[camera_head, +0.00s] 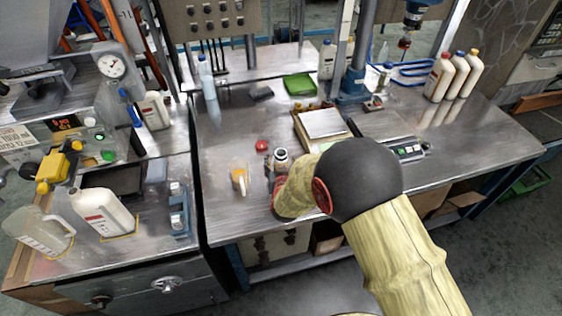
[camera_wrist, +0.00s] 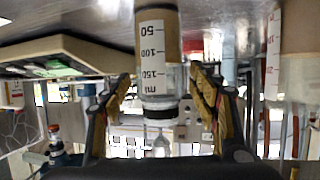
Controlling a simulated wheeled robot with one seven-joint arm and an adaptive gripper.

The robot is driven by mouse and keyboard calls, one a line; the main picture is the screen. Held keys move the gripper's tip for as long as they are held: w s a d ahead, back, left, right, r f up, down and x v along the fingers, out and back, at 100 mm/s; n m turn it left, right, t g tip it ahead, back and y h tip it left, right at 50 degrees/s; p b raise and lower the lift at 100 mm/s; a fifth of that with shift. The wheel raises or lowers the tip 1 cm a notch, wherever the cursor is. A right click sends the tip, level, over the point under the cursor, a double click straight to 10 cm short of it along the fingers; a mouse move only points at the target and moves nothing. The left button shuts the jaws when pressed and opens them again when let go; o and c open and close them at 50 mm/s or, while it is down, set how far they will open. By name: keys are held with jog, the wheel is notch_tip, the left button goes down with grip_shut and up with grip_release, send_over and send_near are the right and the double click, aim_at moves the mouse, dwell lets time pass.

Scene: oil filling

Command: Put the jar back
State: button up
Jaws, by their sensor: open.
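In the wrist view, which looks upside down, the jar (camera_wrist: 158,55) shows a 50-100-150 ml scale and a brownish lower part. My gripper (camera_head: 275,168) is at the jar, low over the bench and partly hidden by my arm in the head view. In the wrist view my gripper (camera_wrist: 161,95) is open, with one yellow-padded finger on each side of the jar and visible gaps. A red cap (camera_head: 261,145) lies on the bench behind the jar.
A beaker with yellow liquid (camera_head: 239,179) stands close left of my gripper. A green tray (camera_head: 299,84) and several bottles are farther back. The bench left of the red cap is mostly clear.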

jog(key=p+v, duration=0.2)
jog(key=v, duration=0.9)
jog(key=shift+s, duration=0.2)
jog(key=s+d+r+g+y, duration=0.1)
jog(key=s+d+r+g, duration=0.15)
jog(key=r, duration=0.65)
jog(key=s+d+r+g+y, duration=0.1)
jog(key=s+d+r+g, duration=0.2)
jog(key=r, duration=0.6)
jog(key=s+d+r+g+h, duration=0.1)
jog(key=s+d+r, duration=0.2)
jog(key=s+d, duration=0.3)
jog(key=s+d+r+g+h, duration=0.1)
jog(key=s+d+r, duration=0.2)
jog(key=s+d, duration=0.4)
jog(key=s, duration=0.8)
jog(key=shift+s+d+r+m+h, duration=0.2)
jog(key=shift+s+r+m+h, duration=0.1)
jog(key=shift+h, duration=0.1)
